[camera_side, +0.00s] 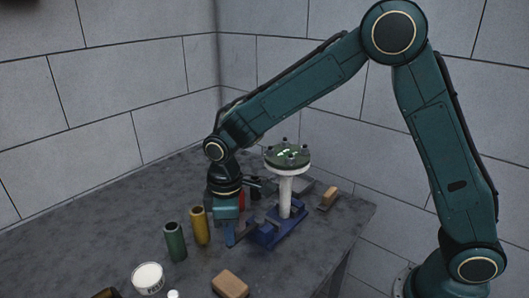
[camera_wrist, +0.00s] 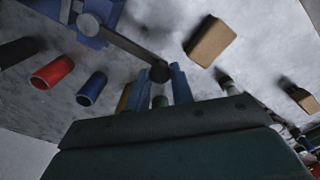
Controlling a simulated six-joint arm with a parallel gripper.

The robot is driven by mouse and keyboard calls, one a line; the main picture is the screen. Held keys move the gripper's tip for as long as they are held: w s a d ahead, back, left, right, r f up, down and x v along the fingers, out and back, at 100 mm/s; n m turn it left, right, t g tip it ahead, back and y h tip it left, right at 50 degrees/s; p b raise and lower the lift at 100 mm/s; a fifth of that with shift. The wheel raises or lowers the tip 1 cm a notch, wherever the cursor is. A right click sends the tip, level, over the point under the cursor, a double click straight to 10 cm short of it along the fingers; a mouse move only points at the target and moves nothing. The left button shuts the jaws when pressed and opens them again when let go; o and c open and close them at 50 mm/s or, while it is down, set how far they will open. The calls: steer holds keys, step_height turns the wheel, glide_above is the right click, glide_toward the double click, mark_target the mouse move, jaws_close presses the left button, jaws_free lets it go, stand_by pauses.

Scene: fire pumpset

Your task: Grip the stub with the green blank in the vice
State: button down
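The stub (camera_side: 285,196) is a white upright pipe standing in the blue vice (camera_side: 265,236). A green blank (camera_side: 287,155) with several dark bolts lies on its top flange. The vice also shows at the top left of the wrist view (camera_wrist: 72,30), with its grey handle bar (camera_wrist: 125,41) reaching to a dark knob. My gripper (camera_side: 231,237) points down just left of the vice. In the wrist view its blue fingers (camera_wrist: 164,76) stand apart, with the knob showing between their tips. I cannot tell whether they touch it. The stub is out of the wrist view.
Left of the vice stand a green cylinder (camera_side: 175,242) and a yellow cylinder (camera_side: 199,226); red (camera_wrist: 52,73) and blue (camera_wrist: 91,88) ones show in the wrist view. A brown block (camera_side: 230,284) and white tub (camera_side: 148,278) are in front.

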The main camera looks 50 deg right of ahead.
steer(key=shift+s, duration=0.1)
steer(key=s+d+n, duration=0.2)
steer(key=s+n, duration=0.3)
steer(key=n, duration=0.2)
steer(key=shift+s+n, duration=0.3)
steer(key=shift+s, duration=0.05)
stand_by(0.3)
steer(key=shift+r, duration=0.1)
steer(key=c, duration=1.2)
jaws_free()
steer(key=shift+r, duration=0.1)
step_height(320, 180, up, 14)
steer(key=shift+f, duration=0.2)
